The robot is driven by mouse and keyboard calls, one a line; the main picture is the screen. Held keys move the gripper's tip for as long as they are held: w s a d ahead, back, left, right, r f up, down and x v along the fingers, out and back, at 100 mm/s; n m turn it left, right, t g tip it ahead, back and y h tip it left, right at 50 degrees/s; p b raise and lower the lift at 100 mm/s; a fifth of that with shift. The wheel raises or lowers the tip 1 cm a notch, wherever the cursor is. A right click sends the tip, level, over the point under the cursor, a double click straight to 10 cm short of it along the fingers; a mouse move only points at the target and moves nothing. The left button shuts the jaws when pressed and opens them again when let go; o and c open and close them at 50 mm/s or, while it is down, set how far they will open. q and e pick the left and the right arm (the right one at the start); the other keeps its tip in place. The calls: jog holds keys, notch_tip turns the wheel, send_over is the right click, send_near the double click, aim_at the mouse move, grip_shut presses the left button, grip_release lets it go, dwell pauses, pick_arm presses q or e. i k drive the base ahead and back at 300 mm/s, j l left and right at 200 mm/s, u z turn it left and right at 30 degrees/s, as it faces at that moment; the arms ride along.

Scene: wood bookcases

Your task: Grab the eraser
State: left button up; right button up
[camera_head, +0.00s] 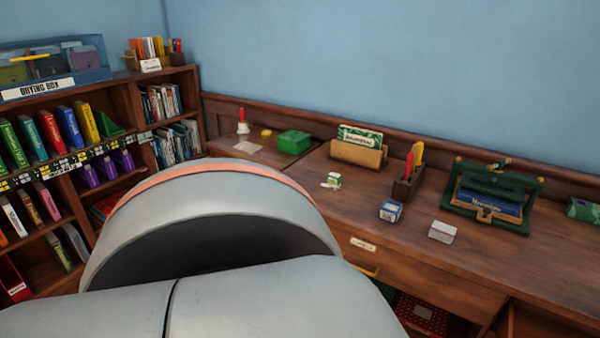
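I cannot tell for certain which thing is the eraser. A small pale grey and white block (442,232) lies near the front edge of the wooden counter and is one that could be it. A small blue and white box (390,210) stands to its left. A small green and white item (332,181) lies further left, with a pale bit beside it. A small yellow item (266,133) lies at the back left. Neither of my grippers shows in the head view. A large grey part of my own body fills the lower left and middle and hides part of the counter front.
The counter (330,220) also holds a green box (293,142), a red-handled bell (242,122), a wooden card holder (357,152), a pen holder (407,185) and a green frame with a blue book (490,203). Bookcases (120,95) stand at left. A drawer handle (360,268) sticks out.

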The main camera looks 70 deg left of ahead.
aim_at(334, 179)
jog(key=u, duration=0.4)
jog(key=l+u, duration=0.1)
jog(key=u, duration=0.7)
jog(key=l+u, duration=0.1)
jog(key=u, duration=0.3)
jog(key=j+u, duration=0.1)
jog(key=u, duration=0.15)
jog(key=i+j+u, duration=0.1)
jog(key=u, duration=0.2)
jog(key=i+j, duration=0.3)
jog(key=i, duration=0.2)
jog(key=i+j+z, duration=0.65)
jog(key=i, duration=0.1)
